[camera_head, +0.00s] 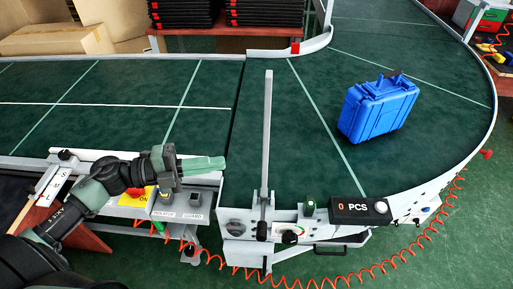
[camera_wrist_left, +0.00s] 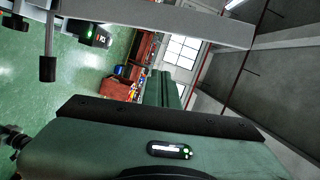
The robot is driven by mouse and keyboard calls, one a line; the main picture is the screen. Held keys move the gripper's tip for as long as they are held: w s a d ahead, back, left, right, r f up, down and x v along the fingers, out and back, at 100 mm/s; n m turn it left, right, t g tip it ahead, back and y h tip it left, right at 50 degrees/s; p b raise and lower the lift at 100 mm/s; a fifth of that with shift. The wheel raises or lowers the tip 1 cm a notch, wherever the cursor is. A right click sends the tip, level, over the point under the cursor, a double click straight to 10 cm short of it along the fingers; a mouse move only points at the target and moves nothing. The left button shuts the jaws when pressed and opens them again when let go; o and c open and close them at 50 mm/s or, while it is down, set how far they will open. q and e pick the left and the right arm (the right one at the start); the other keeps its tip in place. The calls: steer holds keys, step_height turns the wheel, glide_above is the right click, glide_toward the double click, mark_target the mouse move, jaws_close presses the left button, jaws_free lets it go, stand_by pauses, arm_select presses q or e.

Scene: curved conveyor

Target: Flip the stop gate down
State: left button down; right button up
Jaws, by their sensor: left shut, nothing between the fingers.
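The stop gate (camera_head: 267,130) is a long, narrow grey bar hinged at the near rail of the conveyor. In the left wrist view the stop gate (camera_wrist_left: 190,24) shows close up and appears raised upright, with the floor toward the picture's left. A short lever with a dark knob (camera_wrist_left: 47,68) sticks out near its lower end. My left gripper (camera_head: 222,163) is shut and empty, its green fingers pointing right, to the left of the bar and apart from it. My right gripper is not in view.
A blue case (camera_head: 378,107) sits on the curved belt (camera_head: 310,130) right of the gate. Cardboard boxes (camera_head: 60,39) stand behind. A red coiled hose hangs below.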

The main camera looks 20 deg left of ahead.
arm_select(q)
steer(key=shift+s, duration=0.15)
steer(key=shift+d, duration=0.15)
steer(key=p, duration=0.5)
glide_above(265, 164)
steer(key=v, duration=0.2)
steer(key=shift+f, duration=0.65)
steer(key=shift+s, duration=0.25)
steer(key=shift+w, duration=0.1)
